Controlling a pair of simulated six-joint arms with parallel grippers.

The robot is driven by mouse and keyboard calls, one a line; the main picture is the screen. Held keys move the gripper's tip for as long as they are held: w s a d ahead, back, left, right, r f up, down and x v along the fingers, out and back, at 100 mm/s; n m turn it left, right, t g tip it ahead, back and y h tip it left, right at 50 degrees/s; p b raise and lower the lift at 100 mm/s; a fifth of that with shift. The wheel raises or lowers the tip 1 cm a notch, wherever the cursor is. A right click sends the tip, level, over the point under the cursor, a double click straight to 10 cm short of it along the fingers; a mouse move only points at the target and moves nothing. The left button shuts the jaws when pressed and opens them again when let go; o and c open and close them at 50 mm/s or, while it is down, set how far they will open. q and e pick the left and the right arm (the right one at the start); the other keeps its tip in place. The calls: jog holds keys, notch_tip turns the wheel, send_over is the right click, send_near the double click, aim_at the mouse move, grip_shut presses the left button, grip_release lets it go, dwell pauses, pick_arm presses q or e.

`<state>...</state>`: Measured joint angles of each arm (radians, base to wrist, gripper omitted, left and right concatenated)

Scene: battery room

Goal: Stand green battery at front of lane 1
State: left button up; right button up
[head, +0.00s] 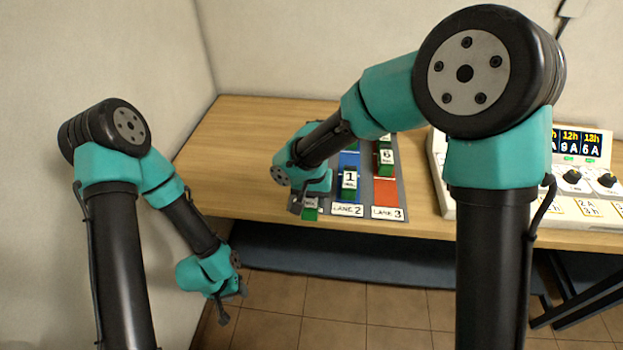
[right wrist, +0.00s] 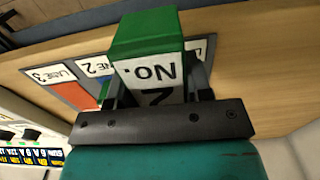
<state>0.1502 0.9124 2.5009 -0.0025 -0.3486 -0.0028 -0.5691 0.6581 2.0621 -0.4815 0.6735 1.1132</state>
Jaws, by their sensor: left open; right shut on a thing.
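My right gripper (head: 303,204) is shut on a green battery (right wrist: 147,38), whose white label reads No. 2 upside down in the right wrist view. In the head view only a small green part of that battery (head: 310,214) shows, at the front left of the lane mat (head: 378,197). The gripper hides most of lane 1 and its label; I cannot tell whether the battery touches the mat. My right gripper's fingers (right wrist: 158,88) lie on both sides of the battery. My left gripper (head: 233,306) is open and empty, in front of the table edge.
A green battery labelled 1 (head: 348,181) stands in blue lane 2, and one labelled 6 (head: 385,158) in red lane 3. A white console (head: 440,182) with dials and a display stands on the table's right. The table's left part (head: 235,150) is clear.

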jog(key=w, duration=0.7)
jog(key=w+f, duration=0.1)
jog(key=w, duration=0.3)
jog(key=shift+w, duration=0.25)
jog(key=shift+w+f, duration=0.15)
jog(key=shift+w, duration=0.35)
jog(key=shift+s+f, duration=0.1)
jog(key=shift+f, duration=1.55)
jog(key=shift+f, duration=0.15)
jog(key=o, duration=1.3)
notch_tip(320, 180, up, 12)
